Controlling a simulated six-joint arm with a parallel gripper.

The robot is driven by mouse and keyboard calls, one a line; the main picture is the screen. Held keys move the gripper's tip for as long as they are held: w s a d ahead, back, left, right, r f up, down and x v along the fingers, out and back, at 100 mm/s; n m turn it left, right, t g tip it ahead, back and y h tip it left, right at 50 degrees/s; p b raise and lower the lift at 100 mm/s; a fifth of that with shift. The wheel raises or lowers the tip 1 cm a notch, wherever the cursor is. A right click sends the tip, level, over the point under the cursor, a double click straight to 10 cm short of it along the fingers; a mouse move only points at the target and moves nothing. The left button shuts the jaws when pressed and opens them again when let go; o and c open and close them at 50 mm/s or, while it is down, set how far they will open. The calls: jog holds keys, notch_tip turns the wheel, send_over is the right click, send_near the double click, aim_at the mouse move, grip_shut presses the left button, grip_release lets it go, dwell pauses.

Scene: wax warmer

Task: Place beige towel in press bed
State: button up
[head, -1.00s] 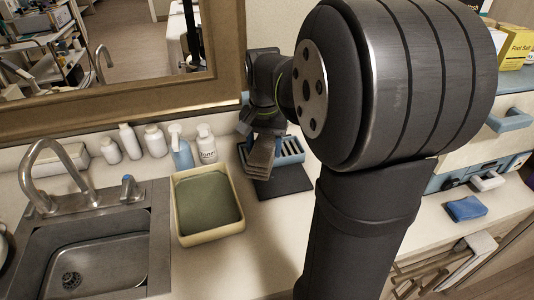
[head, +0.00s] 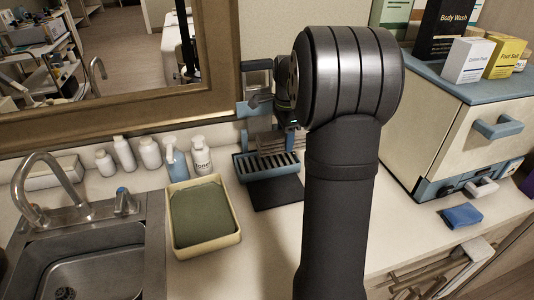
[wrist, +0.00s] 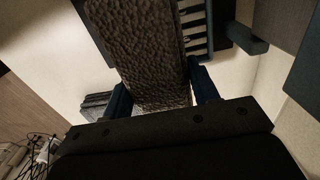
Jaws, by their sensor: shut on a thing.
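The beige towel, a brownish textured strip (wrist: 150,45), runs between the fingers of my gripper (wrist: 160,88) in the wrist view. My gripper is shut on it. In the head view, part of the towel (head: 283,143) shows above the right side of the press bed, a blue slotted tray (head: 262,170). I cannot tell whether the towel touches the bed. The bed's slots (wrist: 197,38) show beside and below the towel in the wrist view. My arm hides most of the gripper and the towel's right end in the head view.
The press's upright and upper part (head: 258,85) stand behind the bed. A dark mat (head: 275,192) lies in front. A cream tray with a green cloth (head: 232,236), bottles (head: 201,157) and a sink (head: 85,265) are left. A cabinet (head: 445,125) stands right.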

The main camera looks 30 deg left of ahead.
jog(key=a+f, duration=0.1)
jog(key=a, duration=0.1)
jog(key=a+f, duration=0.1)
jog(key=a, duration=0.1)
jog(key=a+f, duration=0.1)
jog(key=shift+s+a+f, duration=0.3)
jog(key=shift+a, duration=0.1)
jog(key=shift+f, duration=1.9)
jog(key=shift+f, duration=0.2)
jog(key=o, duration=1.1)
notch_tip(320, 180, up, 12)
jog(key=shift+r, duration=0.2)
